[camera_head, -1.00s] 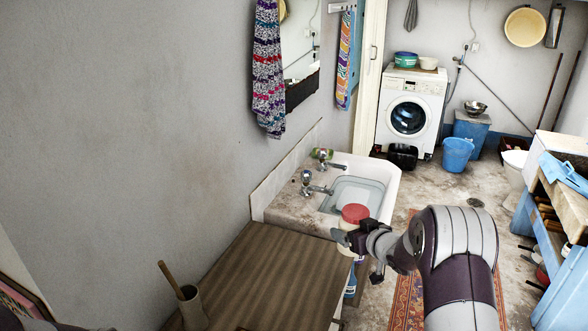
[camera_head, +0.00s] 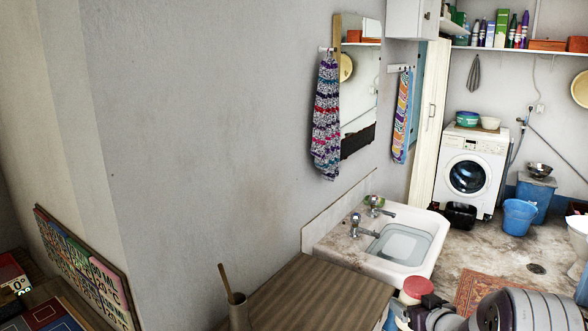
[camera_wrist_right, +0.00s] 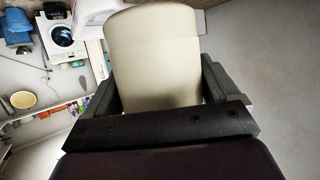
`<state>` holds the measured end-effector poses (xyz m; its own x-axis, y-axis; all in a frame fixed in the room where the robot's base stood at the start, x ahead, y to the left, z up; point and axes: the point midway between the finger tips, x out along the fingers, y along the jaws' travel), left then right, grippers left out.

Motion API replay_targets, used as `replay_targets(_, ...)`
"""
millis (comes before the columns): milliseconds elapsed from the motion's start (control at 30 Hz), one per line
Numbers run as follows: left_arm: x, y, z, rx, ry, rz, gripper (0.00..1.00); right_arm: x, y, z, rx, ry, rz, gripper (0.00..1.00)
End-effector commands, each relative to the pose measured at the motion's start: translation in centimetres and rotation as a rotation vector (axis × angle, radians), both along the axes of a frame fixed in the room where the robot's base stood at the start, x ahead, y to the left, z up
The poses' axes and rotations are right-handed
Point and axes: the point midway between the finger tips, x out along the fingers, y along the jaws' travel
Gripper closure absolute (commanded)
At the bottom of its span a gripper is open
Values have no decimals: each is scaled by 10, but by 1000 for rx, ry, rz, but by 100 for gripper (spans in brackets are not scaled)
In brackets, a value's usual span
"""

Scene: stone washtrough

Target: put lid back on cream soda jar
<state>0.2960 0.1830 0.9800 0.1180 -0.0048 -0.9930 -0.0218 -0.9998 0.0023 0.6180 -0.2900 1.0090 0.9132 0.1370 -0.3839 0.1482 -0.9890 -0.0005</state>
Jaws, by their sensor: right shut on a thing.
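A cream jar with a round pinkish-red top (camera_head: 416,287) is at the lower right of the head view, beside the countertop's right end. My right gripper (camera_head: 428,303) is at the jar, shut on it. In the right wrist view the pale cream body of the jar (camera_wrist_right: 155,55) fills the space between the two dark fingers (camera_wrist_right: 160,95). The red top is out of sight there. I cannot tell whether the red top is a separate lid or how it is seated. My left gripper is not in view.
A brown wooden countertop (camera_head: 310,295) with a pot (camera_head: 239,310) holding a wooden handle is left of the jar. The white sink (camera_head: 430,250) with two taps lies behind. A washing machine (camera_head: 471,170) and blue bucket (camera_head: 519,216) stand farther back.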

Motion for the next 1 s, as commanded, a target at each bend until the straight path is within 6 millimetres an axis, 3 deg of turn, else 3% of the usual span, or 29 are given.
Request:
replay_targets(267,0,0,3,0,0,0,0,-48,29,-57,-1,3,-120,68)
replay_targets(500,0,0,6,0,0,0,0,-127,61,-125,-6,7,-214,68)
replay_targets(633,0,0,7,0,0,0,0,-160,78,-149,-5,2,-206,68)
replay_targets(800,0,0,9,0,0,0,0,-173,98,-157,-3,-5,-157,68)
replay_targets(1000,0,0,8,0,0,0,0,-172,101,-157,-2,-4,-149,68)
